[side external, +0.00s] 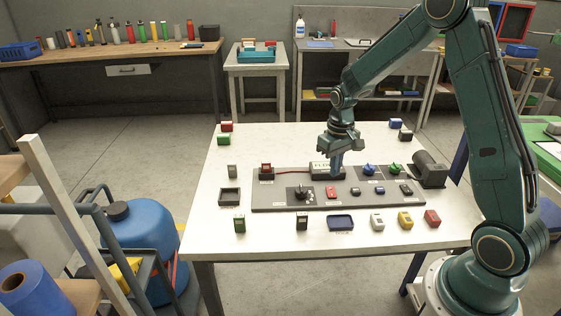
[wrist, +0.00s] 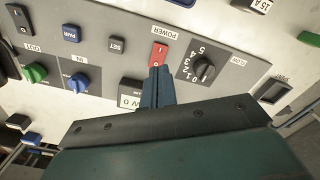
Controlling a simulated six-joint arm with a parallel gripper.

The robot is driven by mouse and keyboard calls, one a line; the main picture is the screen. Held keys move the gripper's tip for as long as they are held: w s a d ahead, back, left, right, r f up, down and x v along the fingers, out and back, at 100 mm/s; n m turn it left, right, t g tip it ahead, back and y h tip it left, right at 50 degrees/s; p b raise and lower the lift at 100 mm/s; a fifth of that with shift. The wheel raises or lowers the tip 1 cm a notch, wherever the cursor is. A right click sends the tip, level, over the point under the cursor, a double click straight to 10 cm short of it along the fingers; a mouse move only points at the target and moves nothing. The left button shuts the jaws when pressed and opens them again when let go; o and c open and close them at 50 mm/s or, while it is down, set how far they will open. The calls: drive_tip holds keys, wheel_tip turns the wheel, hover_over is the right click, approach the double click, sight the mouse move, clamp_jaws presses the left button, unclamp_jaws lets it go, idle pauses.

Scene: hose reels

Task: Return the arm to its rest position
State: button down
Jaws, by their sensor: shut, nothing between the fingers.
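My gripper (side external: 337,162) hangs over the dark control panel (side external: 270,202) on the white table, fingers pointing down. In the wrist view its two blue-grey fingers (wrist: 157,88) are pressed together with nothing between them. Their tips appear close to the red power rocker switch (wrist: 159,54); I cannot tell whether they touch it. The switch also shows in the side view (side external: 331,191). The display box (side external: 320,170) is just behind the fingers, and partly hidden by my gripper in the wrist view. My arm arches in from the right.
The panel bears a black flow dial (side external: 301,192), a blue knob (side external: 368,169) and a green knob (side external: 395,168). A dark motor-like cylinder (side external: 430,170) stands at the panel's right. Small coloured blocks and trays surround the panel. A blue drum (side external: 140,243) stands left of the table.

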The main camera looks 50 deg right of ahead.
drive_tip(key=shift+r, duration=0.1)
drive_tip(key=s+a+r+t, duration=0.1)
drive_tip(key=s+a+r, duration=0.2)
drive_tip(key=r, duration=0.2)
drive_tip(key=s+a+r+n+t, duration=0.1)
drive_tip(key=s+a+r, duration=0.2)
drive_tip(key=r, duration=0.2)
drive_tip(key=s+a+r+t, duration=0.1)
drive_tip(key=s+a+r, duration=0.2)
drive_tip(key=r, duration=0.3)
drive_tip(key=s+a+r+n+t, duration=0.1)
drive_tip(key=s+a+r, duration=0.1)
drive_tip(key=s, duration=0.4)
drive_tip(key=s+a+r+n+t, duration=0.1)
drive_tip(key=s+a+r, duration=0.1)
drive_tip(key=s, duration=0.5)
drive_tip(key=shift+s+a+t, duration=0.15)
drive_tip(key=shift+a+t, duration=0.15)
drive_tip(key=shift+a, duration=0.15)
